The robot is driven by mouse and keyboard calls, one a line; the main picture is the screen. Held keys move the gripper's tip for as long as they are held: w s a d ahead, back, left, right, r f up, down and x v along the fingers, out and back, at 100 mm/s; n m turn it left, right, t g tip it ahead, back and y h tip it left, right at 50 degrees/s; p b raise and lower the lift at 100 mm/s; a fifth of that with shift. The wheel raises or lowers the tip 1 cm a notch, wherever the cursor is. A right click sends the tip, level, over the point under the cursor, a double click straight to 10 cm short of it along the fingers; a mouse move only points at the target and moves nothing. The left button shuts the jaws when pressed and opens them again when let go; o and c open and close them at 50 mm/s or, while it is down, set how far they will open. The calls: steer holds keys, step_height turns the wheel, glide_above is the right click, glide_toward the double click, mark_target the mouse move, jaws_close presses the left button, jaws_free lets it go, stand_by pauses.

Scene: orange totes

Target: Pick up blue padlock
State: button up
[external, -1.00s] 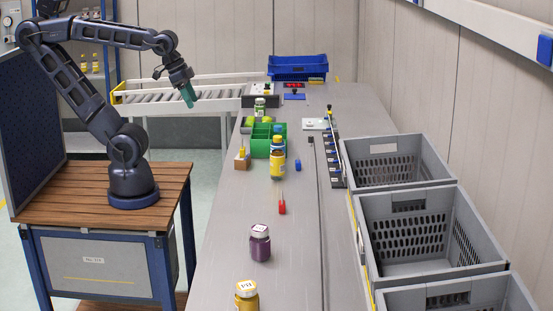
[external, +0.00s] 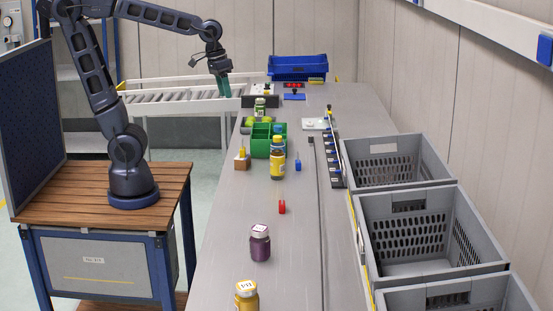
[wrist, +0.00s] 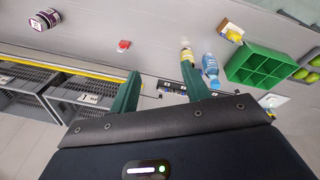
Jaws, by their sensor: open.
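A small blue object (external: 298,165), likely the blue padlock, stands on the grey table to the right of the yellow bottle (external: 277,164) and the green divided bin (external: 261,147). I cannot make it out in the wrist view, where a finger may hide it. My gripper (external: 225,94) is open and empty, with green fingers pointing down. It is high up, left of the table's far part and well apart from the blue object. In the wrist view its fingers (wrist: 160,72) are spread apart.
A red object (external: 282,207), a purple jar (external: 260,243) and a yellow jar (external: 246,297) stand nearer on the table. Grey crates (external: 430,204) line the right side. A blue tote (external: 298,66) sits at the far end. Bare table lies around the red object.

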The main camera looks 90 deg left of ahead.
steer(key=w+a+f+n+g+h, duration=0.15)
steer(key=w+a+n, duration=0.3)
steer(key=w, duration=0.55)
steer(key=n+g+h, duration=0.1)
steer(key=n+g, duration=0.1)
steer(key=n, duration=0.4)
glide_above(299, 163)
steer(key=s+d, duration=0.3)
step_height(299, 163, down, 11)
steer(key=w+a+f+n+h, duration=0.2)
steer(key=w+a+f+n, duration=0.25)
steer(key=a+f, duration=0.5)
steer(key=shift+g, duration=0.35)
steer(key=shift+w+x, duration=0.2)
steer(key=shift+x, duration=5.85)
steer(key=shift+d, duration=0.1)
steer(key=shift+c, duration=0.5)
jaws_close()
